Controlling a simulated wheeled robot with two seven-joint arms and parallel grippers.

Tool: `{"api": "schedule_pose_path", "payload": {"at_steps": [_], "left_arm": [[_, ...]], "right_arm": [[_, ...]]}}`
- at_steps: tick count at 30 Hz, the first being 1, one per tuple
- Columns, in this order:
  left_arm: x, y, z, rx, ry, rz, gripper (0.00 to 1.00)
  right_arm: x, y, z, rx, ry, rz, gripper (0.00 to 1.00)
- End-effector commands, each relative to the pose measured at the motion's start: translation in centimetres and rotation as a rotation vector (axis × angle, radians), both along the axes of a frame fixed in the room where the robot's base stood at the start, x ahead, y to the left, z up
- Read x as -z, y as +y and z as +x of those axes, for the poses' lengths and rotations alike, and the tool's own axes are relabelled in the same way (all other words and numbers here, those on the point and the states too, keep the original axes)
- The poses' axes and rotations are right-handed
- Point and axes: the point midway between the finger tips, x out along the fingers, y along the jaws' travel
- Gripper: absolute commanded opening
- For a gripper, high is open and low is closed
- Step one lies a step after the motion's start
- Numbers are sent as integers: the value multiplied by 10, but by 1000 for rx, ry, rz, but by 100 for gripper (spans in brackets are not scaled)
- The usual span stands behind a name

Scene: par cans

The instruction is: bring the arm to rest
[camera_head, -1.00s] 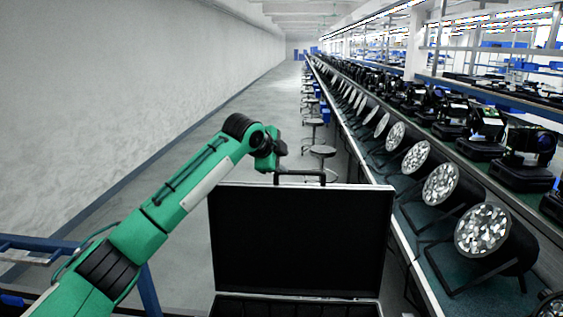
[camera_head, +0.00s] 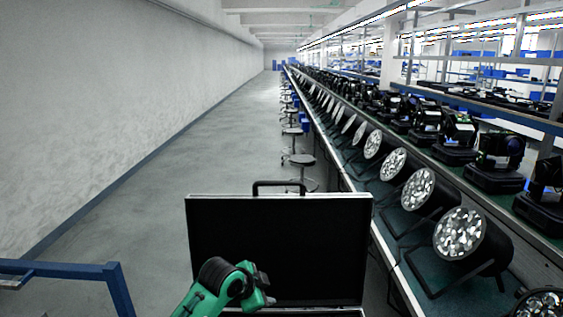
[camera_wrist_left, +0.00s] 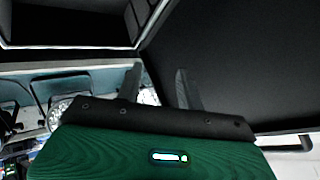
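My left gripper (camera_head: 268,291) is low in the head view, in front of the lower part of a black case's raised lid (camera_head: 277,235). In the left wrist view my left gripper (camera_wrist_left: 157,78) shows two grey fingers standing apart, with nothing held between them. The black lid (camera_wrist_left: 235,65) fills the right of that view. I cannot tell how far the fingers are from the lid. My right gripper is in neither view.
A long bench of par cans (camera_head: 461,232) runs along the right. Stools (camera_head: 299,160) stand beside it. A blue rail (camera_head: 60,270) is at the lower left. The floor (camera_head: 150,215) between the wall and the case is clear.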

Motion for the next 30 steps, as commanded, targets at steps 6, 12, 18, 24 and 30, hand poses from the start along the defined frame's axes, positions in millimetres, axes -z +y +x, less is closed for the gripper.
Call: {"api": "schedule_pose_path", "payload": {"at_steps": [6,12,18,24,30], "left_arm": [[59,19,-71,-148,125,-74,38],[98,46,-136,-311,230,-123,38],[127,80,-206,-498,329,-152,38],[144,119,-280,-702,418,-156,38],[148,150,-334,-861,470,-143,38]], "right_arm": [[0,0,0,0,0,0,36],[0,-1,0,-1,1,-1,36],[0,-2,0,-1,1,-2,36],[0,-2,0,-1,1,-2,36],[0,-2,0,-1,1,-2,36]]}}
